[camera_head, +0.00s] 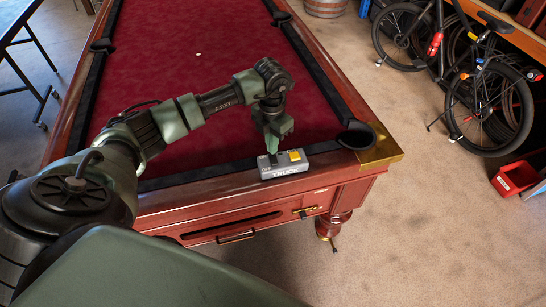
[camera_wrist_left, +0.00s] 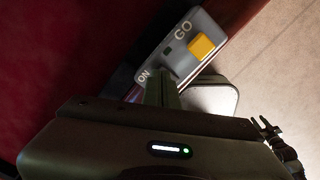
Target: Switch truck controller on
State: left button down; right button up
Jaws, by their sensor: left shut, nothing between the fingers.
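The truck controller (camera_head: 284,170) is a grey box marked TRUCK, lying on the near rail of a red pool table. A yellow button (camera_head: 295,155) sits on its right part. In the left wrist view the controller (camera_wrist_left: 186,58) shows the words ON and GO, with the yellow button (camera_wrist_left: 202,47) beside GO. My left gripper (camera_head: 272,150) is shut and empty, pointing down at the controller's left part. In the left wrist view its fingers (camera_wrist_left: 160,88) are by the ON label and hide what lies beneath them. I cannot tell if they touch it. My right gripper is not in view.
The pool table (camera_head: 205,90) has a red cloth with a small white ball (camera_head: 198,54) on it. A corner pocket (camera_head: 357,135) is right of the controller. Bicycles (camera_head: 455,75) and a red bin (camera_head: 515,178) stand at the right. The floor between is clear.

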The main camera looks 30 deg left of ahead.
pick_arm(q)
jog(key=shift+s+f+b, duration=0.1)
jog(key=shift+f+b, duration=0.85)
jog(key=shift+f, duration=0.2)
dwell(0.6)
jog(key=shift+r, duration=0.1)
jog(key=shift+r+p, duration=0.75)
jog(key=shift+r, duration=0.1)
jog(key=shift+r+p, duration=1.5)
jog(key=shift+r, duration=1.1)
